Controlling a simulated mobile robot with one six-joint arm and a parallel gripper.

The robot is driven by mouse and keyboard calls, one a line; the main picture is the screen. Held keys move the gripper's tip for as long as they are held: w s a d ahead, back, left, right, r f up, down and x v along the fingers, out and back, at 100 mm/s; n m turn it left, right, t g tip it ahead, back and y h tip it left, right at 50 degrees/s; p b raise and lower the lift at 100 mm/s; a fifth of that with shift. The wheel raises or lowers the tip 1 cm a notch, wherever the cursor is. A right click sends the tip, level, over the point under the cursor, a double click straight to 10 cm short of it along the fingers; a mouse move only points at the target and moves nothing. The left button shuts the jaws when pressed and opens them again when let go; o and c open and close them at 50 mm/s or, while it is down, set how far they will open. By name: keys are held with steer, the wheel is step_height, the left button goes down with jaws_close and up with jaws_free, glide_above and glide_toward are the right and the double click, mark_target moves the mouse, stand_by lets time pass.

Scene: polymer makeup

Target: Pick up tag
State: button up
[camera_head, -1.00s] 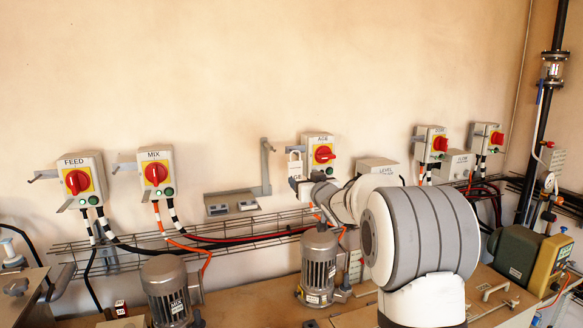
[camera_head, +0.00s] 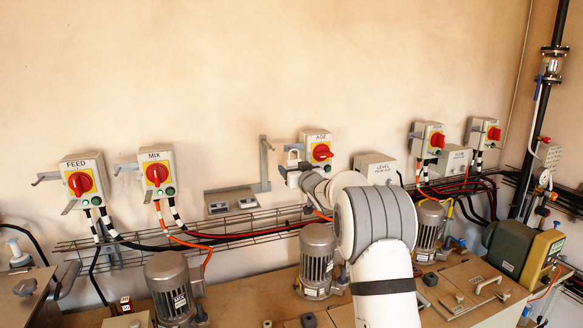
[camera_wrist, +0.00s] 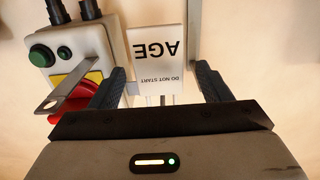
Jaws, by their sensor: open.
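A white tag (camera_wrist: 160,62) lettered "AGE" and "DO NOT START" shows upside down in the wrist view, beside the AGE switch box (camera_wrist: 75,45). My gripper (camera_wrist: 160,76) is open, with one dark finger on each side of the tag's lower part in the picture. I see no clear contact between fingers and tag. In the head view, the AGE switch box (camera_head: 316,150) with its red knob is on the wall. My gripper (camera_head: 291,176) is at its lower left, small and partly hidden by my arm.
A bracket arm (camera_wrist: 62,91) sticks out from the switch box near the left finger. A wall bracket with a shelf (camera_head: 232,200) is left of the gripper. A wire cable tray (camera_head: 240,228) runs below. FEED (camera_head: 82,180) and MIX (camera_head: 157,173) boxes stand further left.

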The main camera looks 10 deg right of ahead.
steer(key=shift+c, duration=0.3)
steer(key=c, duration=1)
steer(key=shift+r+b, duration=0.35)
steer(key=shift+r, duration=0.15)
steer(key=shift+s+d+r, duration=0.15)
steer(key=shift+s, duration=0.15)
steer(key=s+d+b, duration=0.3)
steer(key=s+b, duration=0.3)
steer(key=s, duration=1.1)
steer(key=shift+d, duration=0.15)
